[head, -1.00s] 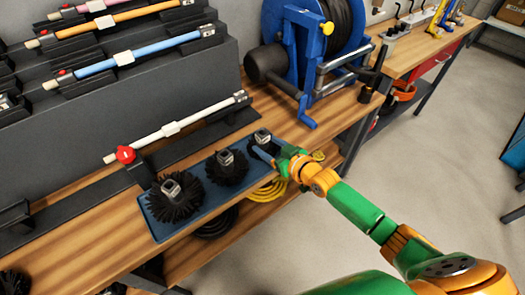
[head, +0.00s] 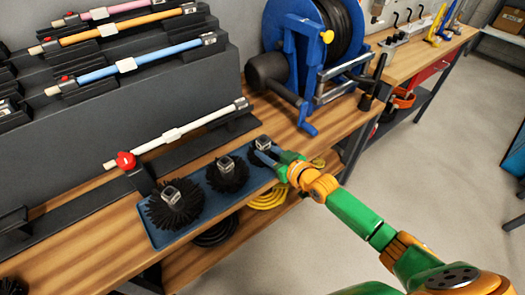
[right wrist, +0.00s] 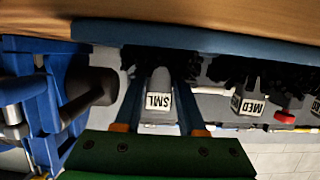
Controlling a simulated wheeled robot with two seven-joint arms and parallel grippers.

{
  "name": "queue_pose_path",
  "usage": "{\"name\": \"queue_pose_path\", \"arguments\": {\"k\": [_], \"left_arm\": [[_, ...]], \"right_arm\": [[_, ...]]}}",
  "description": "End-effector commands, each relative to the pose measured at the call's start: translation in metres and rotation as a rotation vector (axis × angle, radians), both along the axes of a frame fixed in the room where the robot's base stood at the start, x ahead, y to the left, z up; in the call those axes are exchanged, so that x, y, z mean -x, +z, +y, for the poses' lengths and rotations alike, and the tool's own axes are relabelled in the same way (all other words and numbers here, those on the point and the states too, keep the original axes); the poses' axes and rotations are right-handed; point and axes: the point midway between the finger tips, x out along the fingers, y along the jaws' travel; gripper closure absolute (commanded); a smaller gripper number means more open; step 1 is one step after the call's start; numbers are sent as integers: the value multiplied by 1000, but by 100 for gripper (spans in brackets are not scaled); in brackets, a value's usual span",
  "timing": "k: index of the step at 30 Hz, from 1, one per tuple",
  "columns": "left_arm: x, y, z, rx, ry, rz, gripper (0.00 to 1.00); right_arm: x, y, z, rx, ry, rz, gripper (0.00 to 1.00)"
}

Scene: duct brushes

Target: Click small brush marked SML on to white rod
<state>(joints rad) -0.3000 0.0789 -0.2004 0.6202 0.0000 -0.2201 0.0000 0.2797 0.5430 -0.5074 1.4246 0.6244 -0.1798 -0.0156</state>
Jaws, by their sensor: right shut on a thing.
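The small brush (head: 262,143) stands at the far right end of a blue tray (head: 205,222). Its grey connector, with the white SML label, shows upside down in the right wrist view (right wrist: 158,102). My right gripper (head: 264,156) is shut on this connector, one blue finger on each side; the bristles are mostly hidden. The white rod (head: 200,123) lies slanted on a dark holder behind the tray, with a red knob (head: 125,160) at its left end. My left gripper is not in view.
A medium brush (head: 228,175), labelled MED in the wrist view, and a larger brush (head: 174,205) share the tray. Pink, orange and blue rods (head: 140,62) rest on a stepped rack behind. A blue hose reel (head: 305,60) stands to the right of the rod.

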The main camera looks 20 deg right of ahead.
Motion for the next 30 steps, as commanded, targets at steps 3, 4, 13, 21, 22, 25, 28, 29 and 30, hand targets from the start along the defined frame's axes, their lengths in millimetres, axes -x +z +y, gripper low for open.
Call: {"name": "queue_pose_path", "arguments": {"k": [3, 4, 13, 21, 22, 25, 28, 29, 30], "left_arm": [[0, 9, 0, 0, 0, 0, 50], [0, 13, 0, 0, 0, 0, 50], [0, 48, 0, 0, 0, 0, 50], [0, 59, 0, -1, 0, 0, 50], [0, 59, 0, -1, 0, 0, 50], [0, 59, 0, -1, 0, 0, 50], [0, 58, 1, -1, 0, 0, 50], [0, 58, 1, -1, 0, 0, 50], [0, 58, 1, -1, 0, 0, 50]], "right_arm": [[0, 10, 0, 0, 0, -1, 100], [0, 13, 0, 0, 0, -1, 100], [0, 49, 0, -1, 0, -1, 100], [0, 61, 0, 1, 0, -1, 100], [0, 60, 0, 1, 0, -1, 100], [0, 60, 0, 0, 0, -1, 100], [5, 59, -5, -2, -10, 2, 100], [9, 59, -9, -2, -15, 3, 100], [15, 60, -16, -3, -25, 2, 100]]}}
